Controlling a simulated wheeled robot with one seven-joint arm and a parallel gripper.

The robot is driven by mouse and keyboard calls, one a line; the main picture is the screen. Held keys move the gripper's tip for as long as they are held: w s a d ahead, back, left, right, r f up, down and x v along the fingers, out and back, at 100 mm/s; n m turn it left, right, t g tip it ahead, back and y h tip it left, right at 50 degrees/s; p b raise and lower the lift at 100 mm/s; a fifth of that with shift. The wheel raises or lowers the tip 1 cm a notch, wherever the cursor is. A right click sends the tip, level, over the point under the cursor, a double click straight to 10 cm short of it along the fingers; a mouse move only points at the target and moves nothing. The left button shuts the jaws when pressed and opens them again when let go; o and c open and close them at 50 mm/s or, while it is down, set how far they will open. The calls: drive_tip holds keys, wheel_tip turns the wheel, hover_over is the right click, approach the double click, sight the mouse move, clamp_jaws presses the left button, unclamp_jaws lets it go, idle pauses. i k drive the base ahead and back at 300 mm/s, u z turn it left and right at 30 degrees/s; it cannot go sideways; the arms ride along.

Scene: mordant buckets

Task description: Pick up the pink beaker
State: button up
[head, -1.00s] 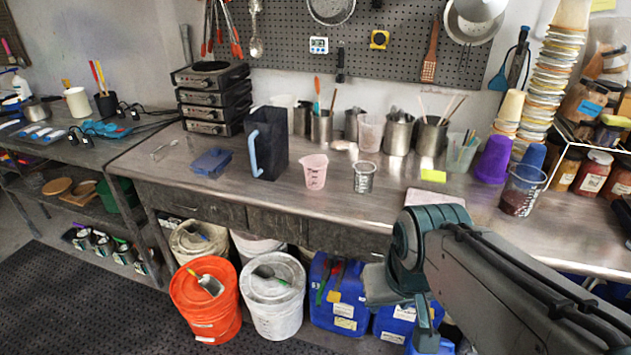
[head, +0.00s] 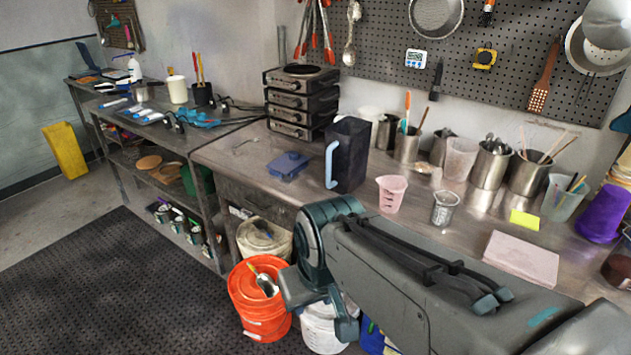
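The pink beaker (head: 391,193) stands upright on the metal workbench (head: 340,204), right of a dark pitcher with a pale blue handle (head: 347,156) and left of a small clear measuring beaker (head: 445,208). Nothing touches it that I can see. My arm reaches in from the lower right, in front of the bench edge. My gripper (head: 341,322) hangs low by the buckets, short of the bench top and below the pink beaker. Only part of it shows, and its fingers cannot be made out.
An orange bucket (head: 247,318) and a white bucket (head: 321,335) stand under the bench front. Steel cups (head: 490,166) line the back of the bench. A blue tray (head: 288,165) lies left of the pitcher. Black floor matting (head: 110,270) is clear at left.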

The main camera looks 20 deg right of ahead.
sight(392, 187)
drive_tip(key=u, duration=0.05)
drive_tip(key=i, duration=1.3)
drive_tip(key=z, duration=0.9)
